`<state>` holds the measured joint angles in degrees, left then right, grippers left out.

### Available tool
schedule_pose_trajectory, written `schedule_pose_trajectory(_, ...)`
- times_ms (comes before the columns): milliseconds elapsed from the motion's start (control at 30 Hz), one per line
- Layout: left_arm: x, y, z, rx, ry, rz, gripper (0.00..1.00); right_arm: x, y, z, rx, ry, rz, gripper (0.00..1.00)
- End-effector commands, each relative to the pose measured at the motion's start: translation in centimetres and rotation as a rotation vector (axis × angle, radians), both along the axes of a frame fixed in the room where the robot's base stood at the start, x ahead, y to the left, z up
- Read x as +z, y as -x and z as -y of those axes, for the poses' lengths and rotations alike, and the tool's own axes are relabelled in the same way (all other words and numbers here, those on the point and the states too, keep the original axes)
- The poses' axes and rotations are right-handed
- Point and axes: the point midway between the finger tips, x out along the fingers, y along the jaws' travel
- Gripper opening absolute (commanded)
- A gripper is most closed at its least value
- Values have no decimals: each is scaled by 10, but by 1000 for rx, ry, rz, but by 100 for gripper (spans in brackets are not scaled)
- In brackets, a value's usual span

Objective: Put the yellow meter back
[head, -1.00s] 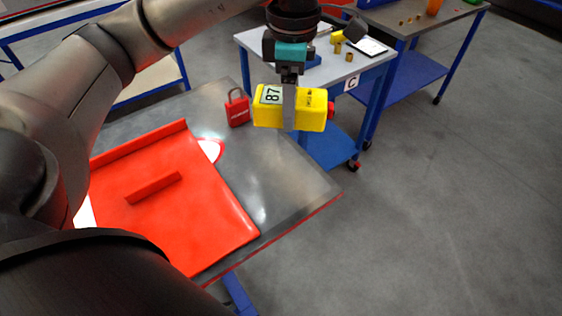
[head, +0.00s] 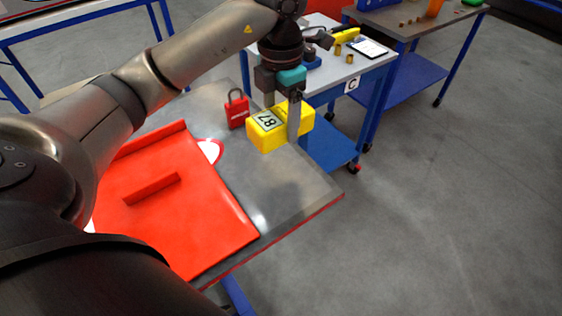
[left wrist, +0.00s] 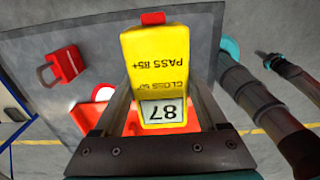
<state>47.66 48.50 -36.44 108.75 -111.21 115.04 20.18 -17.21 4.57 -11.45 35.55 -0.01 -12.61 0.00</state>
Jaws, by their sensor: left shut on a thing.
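The yellow meter (head: 268,135) is a block with a display reading 87. It also shows in the left wrist view (left wrist: 155,60), with "PASS 85+" on its face and a red piece at its far end. My left gripper (head: 294,125) is shut on it, with one finger on either side. In the head view it hangs near the right end of the grey metal table (head: 265,195); a faint shadow lies on the tabletop. My right gripper is not in the head view.
A red padlock (head: 237,110) stands on the metal table, left of the meter. A red tray or panel (head: 190,215) with a raised bar covers the table's left part. Behind is a grey-topped blue cart marked C (head: 352,85) with small brass pieces and a tablet.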

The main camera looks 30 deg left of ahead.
Motion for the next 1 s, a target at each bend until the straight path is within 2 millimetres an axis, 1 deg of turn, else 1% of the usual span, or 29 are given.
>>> schedule_pose_trajectory(33,-17,1,0,0,1,-6,0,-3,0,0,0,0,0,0)
schedule_pose_trajectory(100,-33,1,0,0,0,-4,0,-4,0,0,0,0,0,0)
schedule_pose_trajectory(233,-57,0,0,-1,1,-1,0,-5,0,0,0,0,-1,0)
schedule_pose_trajectory(300,-64,0,0,-1,0,1,0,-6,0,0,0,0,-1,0)
schedule_pose_trajectory(467,-73,0,0,-2,1,2,0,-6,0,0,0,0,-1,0)
schedule_pose_trajectory(533,-79,0,0,-2,0,1,0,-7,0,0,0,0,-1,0)
schedule_pose_trajectory(733,-109,0,1,-2,1,0,0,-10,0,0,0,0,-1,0)
schedule_pose_trajectory(800,-112,-1,0,-3,1,3,0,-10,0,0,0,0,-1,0)
schedule_pose_trajectory(1000,-112,-1,0,-2,1,4,0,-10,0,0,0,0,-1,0)
